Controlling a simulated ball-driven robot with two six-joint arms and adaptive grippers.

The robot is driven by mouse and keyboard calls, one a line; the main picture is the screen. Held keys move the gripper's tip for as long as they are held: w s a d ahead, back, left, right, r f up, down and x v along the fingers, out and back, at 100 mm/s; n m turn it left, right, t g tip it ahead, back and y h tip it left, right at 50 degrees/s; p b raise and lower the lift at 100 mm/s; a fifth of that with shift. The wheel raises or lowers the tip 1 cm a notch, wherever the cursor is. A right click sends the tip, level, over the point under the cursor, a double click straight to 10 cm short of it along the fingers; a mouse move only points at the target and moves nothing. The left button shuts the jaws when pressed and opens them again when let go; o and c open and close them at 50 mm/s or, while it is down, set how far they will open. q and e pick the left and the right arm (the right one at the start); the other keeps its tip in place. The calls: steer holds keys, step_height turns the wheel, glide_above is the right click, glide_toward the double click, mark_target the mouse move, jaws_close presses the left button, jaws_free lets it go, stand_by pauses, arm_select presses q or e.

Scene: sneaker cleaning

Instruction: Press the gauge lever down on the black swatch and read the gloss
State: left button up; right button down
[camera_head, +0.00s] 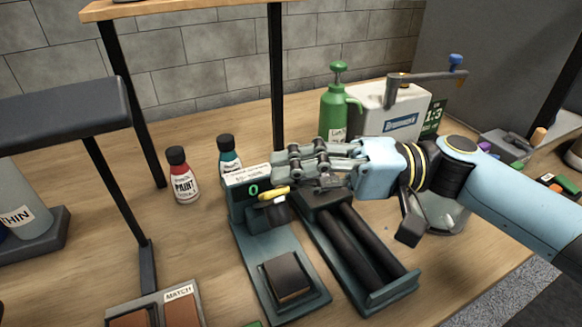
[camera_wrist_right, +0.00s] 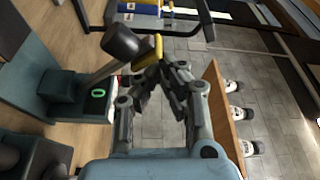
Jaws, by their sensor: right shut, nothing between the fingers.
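The teal gloss gauge (camera_head: 238,205) stands on the bench, with a green 0 on its display (camera_head: 253,190). Its yellow lever (camera_head: 273,192) sticks out at the front and also shows in the right wrist view (camera_wrist_right: 148,52). The black swatch (camera_head: 287,277) lies on the gauge's base plate in front of the head. My right gripper (camera_head: 282,165) is shut and empty, its fingertips just above and behind the lever. In the right wrist view its tips (camera_wrist_right: 163,77) are close to the lever; I cannot tell whether they touch. My left gripper is out of view.
A stand with two black rollers (camera_head: 365,245) sits right of the gauge. Red (camera_head: 182,178) and teal (camera_head: 229,158) paint bottles stand behind it to the left. A green pump bottle (camera_head: 336,112) and white box (camera_head: 372,108) are behind my arm. A MATCH tray (camera_head: 200,312) lies front left.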

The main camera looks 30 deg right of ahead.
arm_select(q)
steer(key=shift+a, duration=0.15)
arm_select(e)
step_height(320, 180, up, 10)
stand_by(0.4)
